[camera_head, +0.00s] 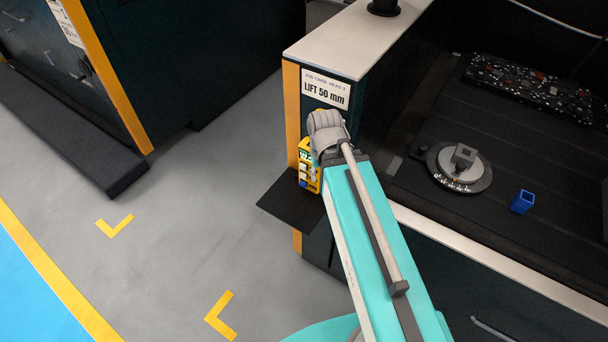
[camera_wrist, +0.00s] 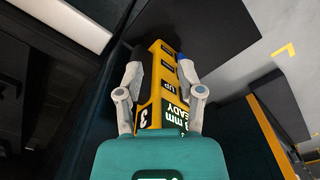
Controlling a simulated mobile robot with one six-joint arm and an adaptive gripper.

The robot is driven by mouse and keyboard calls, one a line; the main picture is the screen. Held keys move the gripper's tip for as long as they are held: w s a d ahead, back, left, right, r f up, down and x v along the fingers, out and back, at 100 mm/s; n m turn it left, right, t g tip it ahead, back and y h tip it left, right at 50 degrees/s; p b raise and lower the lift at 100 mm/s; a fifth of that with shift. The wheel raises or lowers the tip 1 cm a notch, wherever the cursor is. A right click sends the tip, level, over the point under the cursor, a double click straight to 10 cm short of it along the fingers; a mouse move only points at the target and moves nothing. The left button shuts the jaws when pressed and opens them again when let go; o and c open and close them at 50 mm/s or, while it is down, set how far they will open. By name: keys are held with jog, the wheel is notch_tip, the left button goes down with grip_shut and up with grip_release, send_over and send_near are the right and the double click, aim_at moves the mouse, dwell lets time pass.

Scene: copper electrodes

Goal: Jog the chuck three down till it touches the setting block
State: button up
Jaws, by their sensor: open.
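A yellow pendant (camera_head: 307,165) hangs at the machine's front post, below the card; it also shows in the wrist view (camera_wrist: 152,85). Its face there shows dark buttons, one marked UP, a large 3, and a display reading mm and READY. The display's figure is partly cut off. My gripper (camera_wrist: 160,80) is open, with one finger along each side of the pendant; contact is unclear. In the head view my arm hides the gripper. A round grey fixture (camera_head: 452,178) with a small grey block (camera_head: 464,156) on it sits on the machine bed. Chuck three cannot be made out.
A blue open box (camera_head: 522,201) stands right of the fixture. A tray of small parts (camera_head: 530,88) lies at the back. A black shelf (camera_head: 290,202) juts out below the pendant.

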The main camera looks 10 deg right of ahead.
grip_shut()
dwell(1.1)
